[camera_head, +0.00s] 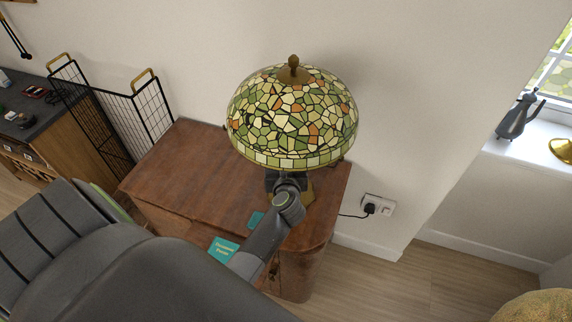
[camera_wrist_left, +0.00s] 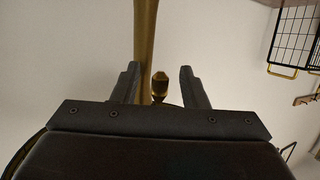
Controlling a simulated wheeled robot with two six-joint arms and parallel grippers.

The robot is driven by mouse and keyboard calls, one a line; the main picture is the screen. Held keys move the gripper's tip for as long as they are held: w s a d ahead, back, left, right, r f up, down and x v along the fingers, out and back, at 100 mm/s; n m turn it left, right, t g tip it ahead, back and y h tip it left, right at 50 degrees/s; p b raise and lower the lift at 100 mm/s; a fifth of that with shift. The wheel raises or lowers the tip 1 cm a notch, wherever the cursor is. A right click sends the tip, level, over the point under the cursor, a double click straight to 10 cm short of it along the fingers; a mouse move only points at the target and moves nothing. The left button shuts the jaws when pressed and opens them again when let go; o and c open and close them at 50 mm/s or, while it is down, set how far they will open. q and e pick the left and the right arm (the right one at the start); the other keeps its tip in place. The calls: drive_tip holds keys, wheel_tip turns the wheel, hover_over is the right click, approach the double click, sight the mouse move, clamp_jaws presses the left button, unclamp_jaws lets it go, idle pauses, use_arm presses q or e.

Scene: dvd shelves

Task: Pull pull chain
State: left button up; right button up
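A lamp with a green, cream and orange stained-glass shade (camera_head: 292,115) stands on a brown wooden cabinet (camera_head: 190,165). Its brass stem (camera_wrist_left: 147,35) shows in the left wrist view. A small brass knob (camera_wrist_left: 160,86), apparently the pull chain's end, hangs beside the stem. My left gripper (camera_wrist_left: 159,70) is open, with the knob visible between its two fingers, apart from both; the depth between them is hard to judge. In the head view my left gripper (camera_head: 272,182) is under the shade's front rim, its fingertips mostly hidden. The right gripper is not in view.
A black wire basket (camera_head: 125,112) stands to the left, beside a dark-topped cabinet (camera_head: 40,118). A plugged wall socket (camera_head: 378,205) is to the right. A kettle (camera_head: 517,118) stands on the windowsill.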

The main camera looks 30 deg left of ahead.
use_arm(q)
drive_tip(key=shift+c, duration=0.3)
clamp_jaws()
drive_tip(key=shift+f, duration=0.6)
drive_tip(key=shift+o, duration=0.3)
unclamp_jaws()
